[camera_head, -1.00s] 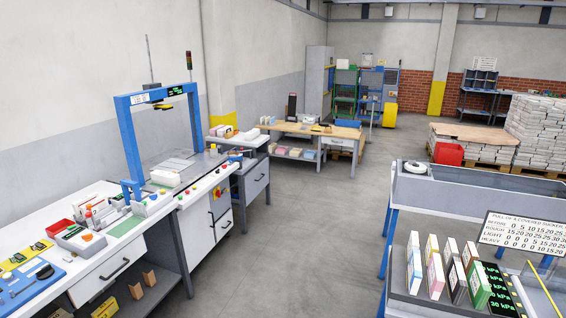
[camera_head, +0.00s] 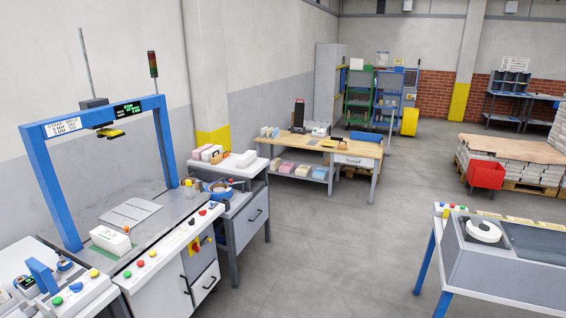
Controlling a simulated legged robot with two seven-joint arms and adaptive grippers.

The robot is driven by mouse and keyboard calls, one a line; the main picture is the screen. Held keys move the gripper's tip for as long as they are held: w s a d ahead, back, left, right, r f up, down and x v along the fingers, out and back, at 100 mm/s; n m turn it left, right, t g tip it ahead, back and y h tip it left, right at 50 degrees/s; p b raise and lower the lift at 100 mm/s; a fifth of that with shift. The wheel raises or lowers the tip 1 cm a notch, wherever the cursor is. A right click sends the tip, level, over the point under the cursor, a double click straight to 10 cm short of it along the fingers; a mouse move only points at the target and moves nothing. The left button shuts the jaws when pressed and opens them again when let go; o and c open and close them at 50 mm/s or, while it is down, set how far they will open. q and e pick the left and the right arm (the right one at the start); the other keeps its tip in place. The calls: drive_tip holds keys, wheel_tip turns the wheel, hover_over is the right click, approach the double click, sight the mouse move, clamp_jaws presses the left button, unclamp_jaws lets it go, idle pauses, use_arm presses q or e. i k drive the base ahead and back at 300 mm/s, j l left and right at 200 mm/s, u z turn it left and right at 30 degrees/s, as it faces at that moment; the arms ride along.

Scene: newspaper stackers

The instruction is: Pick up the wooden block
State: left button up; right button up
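I cannot make out a wooden block for certain. A small tan and dark object (camera_head: 339,142) lies on the wooden-topped table (camera_head: 305,144), too small to identify. Another small brownish object (camera_head: 216,157) sits near white packs on the grey side cabinet (camera_head: 248,213). Neither of my grippers shows in this view.
A blue-framed machine (camera_head: 60,170) and its white counter fill the left. A grey conveyor bench (camera_head: 510,268) stands at the right. A red bin (camera_head: 486,175) is by the paper stacks (camera_head: 512,168). The grey floor (camera_head: 335,240) between is clear.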

sight(216, 159)
drive_tip(key=i, duration=2.3)
